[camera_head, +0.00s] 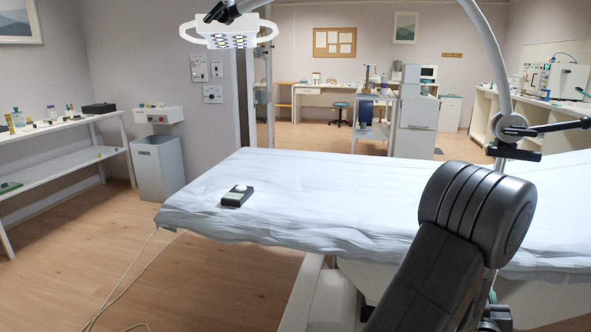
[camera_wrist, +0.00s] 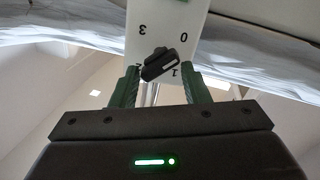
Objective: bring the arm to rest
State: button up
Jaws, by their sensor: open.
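In the wrist view my gripper (camera_wrist: 160,76) is open, with its two green fingers apart and nothing seen held between them. A black rotary knob (camera_wrist: 158,66) sits between and just beyond the fingertips, on a white panel (camera_wrist: 160,22) marked 0, 1, 2 and 3. The digits look inverted in this view. The knob's white line lies near the 1. I cannot tell whether a finger touches the knob. In the head view my black arm (camera_head: 440,240) rises at the front right, before the couch (camera_head: 330,195); my gripper does not show there.
A pale sheet covers the couch, and a small dark hand control (camera_head: 237,197) lies on it. The sheet's edge (camera_wrist: 60,28) hangs close by in the wrist view. A lamp (camera_head: 228,32) hangs above. Cables (camera_head: 135,262) trail to the floor. Open floor (camera_head: 200,280) lies left of the couch.

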jog(key=shift+v, duration=1.75)
jog(key=shift+r, duration=0.1)
